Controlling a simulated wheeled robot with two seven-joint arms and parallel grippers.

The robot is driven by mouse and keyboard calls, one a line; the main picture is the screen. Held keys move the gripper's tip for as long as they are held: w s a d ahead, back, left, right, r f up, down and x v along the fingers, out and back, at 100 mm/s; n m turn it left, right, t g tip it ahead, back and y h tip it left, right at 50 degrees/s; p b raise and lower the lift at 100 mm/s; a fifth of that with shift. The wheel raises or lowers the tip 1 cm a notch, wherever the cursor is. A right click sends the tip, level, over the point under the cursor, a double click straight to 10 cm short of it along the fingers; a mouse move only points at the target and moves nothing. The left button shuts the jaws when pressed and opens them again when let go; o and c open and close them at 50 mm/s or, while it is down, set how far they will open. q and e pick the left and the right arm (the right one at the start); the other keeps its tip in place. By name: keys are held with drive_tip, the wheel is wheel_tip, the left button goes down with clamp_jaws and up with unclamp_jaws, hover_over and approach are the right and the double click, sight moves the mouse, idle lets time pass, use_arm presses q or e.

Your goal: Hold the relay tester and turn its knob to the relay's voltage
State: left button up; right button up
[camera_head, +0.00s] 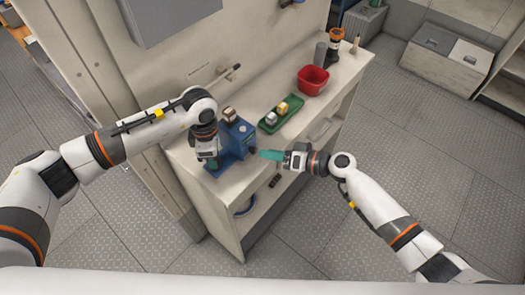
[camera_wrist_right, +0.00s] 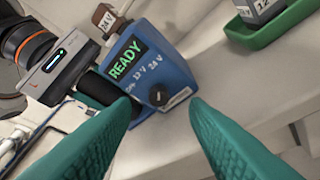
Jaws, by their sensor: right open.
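The relay tester (camera_head: 238,136) is a blue box on the bench; its display reads READY in the right wrist view (camera_wrist_right: 176,68). Its dark round knob (camera_wrist_right: 157,96) sits low on the face by the OFF, 12 V and 24 V marks; where it points is too small to tell. A brown-and-white relay (camera_wrist_right: 106,20) labelled 24 V stands on top of the tester. My right gripper (camera_wrist_right: 161,106), with teal fingers, is open, its tips on either side of the knob in that view, contact unclear.
A green tray (camera_head: 270,123) with small relays lies beside the tester, one showing 12 in the right wrist view. Farther along the bench stand a red bin (camera_head: 313,82), a grey cylinder (camera_head: 320,54) and an orange-topped item (camera_head: 335,42). The bench's front edge is under my right gripper.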

drive_tip(key=v, duration=0.8)
drive_tip(key=shift+d, duration=0.15)
use_arm(q)
drive_tip(key=o, duration=1.3)
drive_tip(key=shift+r, duration=0.1)
